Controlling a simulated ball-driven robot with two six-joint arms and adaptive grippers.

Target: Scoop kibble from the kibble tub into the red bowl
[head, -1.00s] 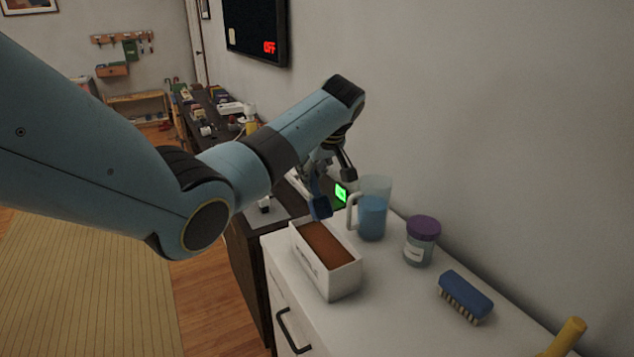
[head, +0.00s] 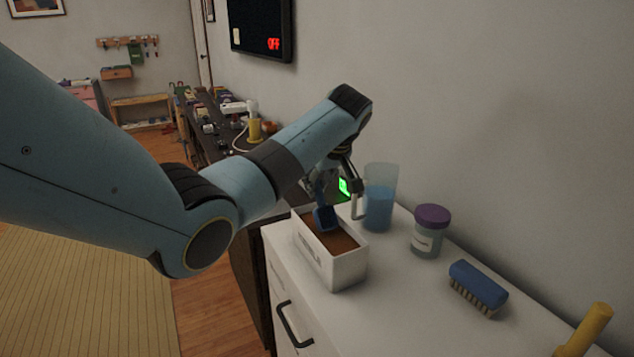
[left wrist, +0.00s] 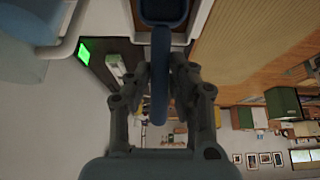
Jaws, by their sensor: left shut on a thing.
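The kibble tub (head: 346,273) is a white open box with brown kibble (head: 341,240) in it, standing on the white counter in the head view. My left gripper (head: 334,182) is above the tub's far end, shut on the handle of a blue scoop. The blue scoop (head: 325,218) points down, its head inside the tub at the kibble; how deep it sits I cannot tell. In the left wrist view the scoop's handle (left wrist: 160,80) runs between the fingers, with its head at the top edge. No red bowl shows. My right gripper is out of view.
A blue-filled clear pitcher (head: 379,210) stands close right of the tub. A purple-lidded jar (head: 430,233), a blue brush (head: 478,286) and a yellow object (head: 588,330) lie farther along the white counter (head: 410,310). The wall bounds the right side.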

